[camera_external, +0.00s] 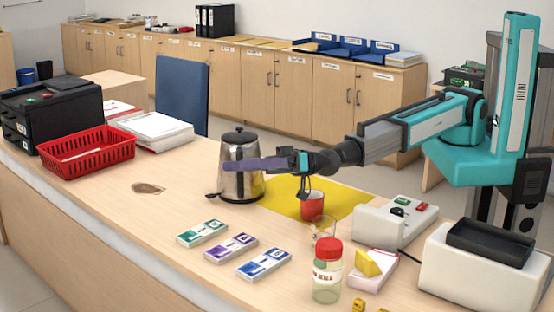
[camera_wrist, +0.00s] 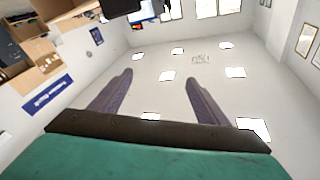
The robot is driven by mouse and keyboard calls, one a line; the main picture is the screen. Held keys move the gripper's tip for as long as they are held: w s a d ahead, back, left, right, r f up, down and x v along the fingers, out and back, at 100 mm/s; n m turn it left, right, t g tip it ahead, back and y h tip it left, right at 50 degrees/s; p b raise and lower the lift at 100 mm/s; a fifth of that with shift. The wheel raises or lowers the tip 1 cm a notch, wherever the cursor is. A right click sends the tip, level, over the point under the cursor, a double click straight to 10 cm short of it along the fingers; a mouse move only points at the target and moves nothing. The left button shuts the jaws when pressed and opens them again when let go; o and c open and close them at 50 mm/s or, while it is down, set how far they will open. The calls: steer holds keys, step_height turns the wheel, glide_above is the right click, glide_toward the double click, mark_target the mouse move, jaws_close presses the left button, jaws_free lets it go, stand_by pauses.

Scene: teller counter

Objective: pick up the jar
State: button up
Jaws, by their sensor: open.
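The jar (camera_external: 327,276) is clear glass with a red lid and a label. It stands upright near the front right of the counter in the external view. My gripper (camera_external: 232,164) is behind and to the left of the jar, at about the height of the kettle's upper body, with its fingers overlapping the kettle in the picture. In the wrist view my gripper (camera_wrist: 158,85) shows two purple-grey fingers spread apart with nothing between them. The wrist view faces the room and ceiling lights, and the jar is not in it.
A steel kettle (camera_external: 241,180) stands by my fingers. A red mug (camera_external: 312,205) and a glass (camera_external: 322,232) stand behind the jar. A yellow sponge (camera_external: 368,262) and a white device (camera_external: 391,222) are to its right. Three banknote bundles (camera_external: 231,247) lie left. A red basket (camera_external: 87,153) stands far left.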

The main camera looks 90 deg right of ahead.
steer(key=s+a+f+n+g+p, duration=0.1)
steer(key=s+a+f+n+p, duration=0.15)
steer(key=s+a, duration=0.5)
steer(key=s+a+f+n+p, duration=0.1)
steer(key=s+a+f, duration=0.35)
steer(key=s, duration=0.55)
steer(key=n+g, duration=0.2)
glide_toward(319, 249)
steer(key=shift+w+a+f+y+b, duration=0.2)
steer(key=shift+w+f, duration=0.05)
steer(key=shift+w, duration=0.2)
steer(key=shift+w+a+f+y+b, duration=0.15)
steer(key=shift+w+a+f+y, duration=0.05)
steer(key=shift+w, duration=0.25)
steer(key=shift+w+a, duration=0.1)
steer(key=shift+w, duration=0.05)
steer(key=shift+p+x, duration=0.45)
steer(key=shift+x, duration=1.9)
steer(key=c, duration=1.7)
steer(key=shift+c, duration=0.2)
steer(key=shift+r, duration=0.25)
